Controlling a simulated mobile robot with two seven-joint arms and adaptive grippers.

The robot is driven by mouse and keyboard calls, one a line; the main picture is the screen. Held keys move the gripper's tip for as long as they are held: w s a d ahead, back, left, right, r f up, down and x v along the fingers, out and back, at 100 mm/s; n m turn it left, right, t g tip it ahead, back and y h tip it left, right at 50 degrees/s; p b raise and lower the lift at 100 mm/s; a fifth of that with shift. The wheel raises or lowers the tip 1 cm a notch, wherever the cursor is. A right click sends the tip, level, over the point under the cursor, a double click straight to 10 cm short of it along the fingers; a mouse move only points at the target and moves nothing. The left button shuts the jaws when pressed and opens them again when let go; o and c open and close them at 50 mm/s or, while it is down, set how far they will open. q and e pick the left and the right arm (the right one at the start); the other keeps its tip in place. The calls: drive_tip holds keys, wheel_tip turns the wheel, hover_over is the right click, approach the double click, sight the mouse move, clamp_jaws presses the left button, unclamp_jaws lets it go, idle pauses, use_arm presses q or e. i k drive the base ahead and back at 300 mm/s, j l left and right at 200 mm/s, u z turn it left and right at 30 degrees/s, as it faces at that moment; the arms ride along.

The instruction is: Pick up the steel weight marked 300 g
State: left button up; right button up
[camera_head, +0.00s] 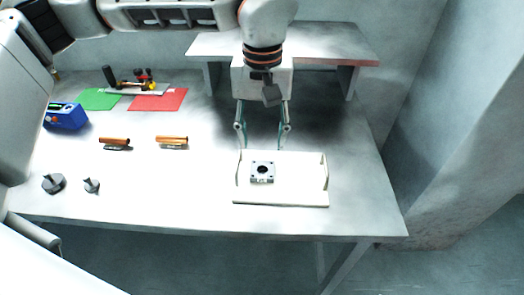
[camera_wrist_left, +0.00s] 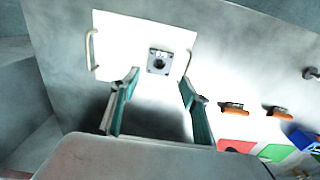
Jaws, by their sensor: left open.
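Two dark grey steel weights stand on the table at the front left in the head view: a larger one (camera_head: 53,183) and a smaller one (camera_head: 91,185) to its right. No marking can be read on either, so I cannot tell which is 300 g. A dark object at the right edge of the left wrist view (camera_wrist_left: 311,73) looks like one of them. My left gripper (camera_head: 262,140) is open and empty, pointing down behind the white tray, well to the right of the weights. Its two fingers also show in the left wrist view (camera_wrist_left: 160,82). My right gripper is not in view.
The white tray (camera_head: 280,199) with handles holds a square metal block (camera_head: 262,172) with a round hole. Two orange-brown handled tools (camera_head: 115,142) (camera_head: 172,140), a green mat (camera_head: 99,99), a red mat (camera_head: 158,100) and a blue box (camera_head: 66,116) lie left. A raised shelf (camera_head: 330,45) stands behind.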

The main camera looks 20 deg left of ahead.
sight(51, 182)
drive_tip(key=k, duration=1)
